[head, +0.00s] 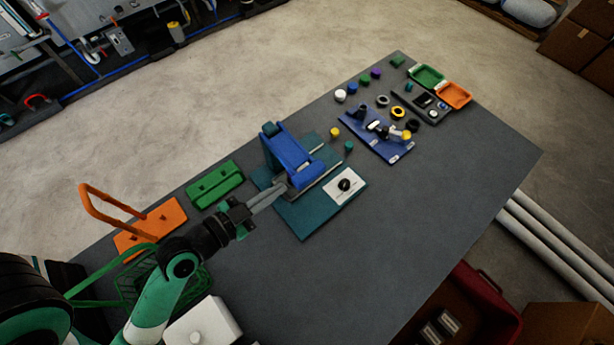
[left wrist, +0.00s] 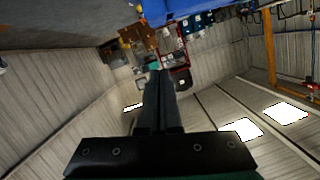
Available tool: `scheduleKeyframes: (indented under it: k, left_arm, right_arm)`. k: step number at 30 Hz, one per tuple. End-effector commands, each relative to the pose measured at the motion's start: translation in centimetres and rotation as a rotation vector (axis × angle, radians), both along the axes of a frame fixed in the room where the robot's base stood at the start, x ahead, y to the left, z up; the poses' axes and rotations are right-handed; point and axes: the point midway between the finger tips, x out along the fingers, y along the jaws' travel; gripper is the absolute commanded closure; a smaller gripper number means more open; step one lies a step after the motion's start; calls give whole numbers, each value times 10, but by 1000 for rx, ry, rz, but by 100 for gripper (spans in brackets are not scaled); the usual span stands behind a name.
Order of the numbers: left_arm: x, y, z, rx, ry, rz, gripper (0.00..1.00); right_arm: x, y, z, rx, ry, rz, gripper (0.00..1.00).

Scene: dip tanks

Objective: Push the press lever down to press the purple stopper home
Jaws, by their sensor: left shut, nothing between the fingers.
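The press stands on a teal base plate (head: 303,226) in the middle of the table. Its large blue arm or lever (head: 291,156) slopes up toward the back left. My left gripper (head: 284,187) is shut and empty, its fingertips close to the lower front end of the blue part; I cannot tell if they touch. In the left wrist view the shut fingers (left wrist: 160,80) point toward a blue surface (left wrist: 172,9) at the top edge. A small purple piece (head: 376,73) sits at the far table edge; no purple shows at the press. My right gripper is out of view.
A white pad with a black ring (head: 345,186) lies on the plate's right. A green block (head: 215,185) and an orange-handled stand (head: 150,226) are to the left. A blue fixture (head: 376,139) stands behind right. The table's front right is clear.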

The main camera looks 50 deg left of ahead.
Motion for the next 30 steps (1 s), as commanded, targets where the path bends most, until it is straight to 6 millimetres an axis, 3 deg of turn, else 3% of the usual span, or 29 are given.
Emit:
scheduleKeyframes:
  k: [5, 17, 18, 22, 30]
  left_arm:
    - [18, 1, -2, 1, -1, -4, 100]
    - [100, 6, -21, 1, -2, -4, 100]
    - [98, 9, -36, -1, 3, -1, 100]
    - [97, 14, -53, -1, 1, 0, 100]
    - [96, 17, -61, 1, -1, 0, 100]
  right_arm:
    - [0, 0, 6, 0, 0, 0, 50]
    - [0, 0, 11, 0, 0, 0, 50]
    - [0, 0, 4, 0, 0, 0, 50]
    - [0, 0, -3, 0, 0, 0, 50]
    - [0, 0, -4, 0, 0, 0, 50]
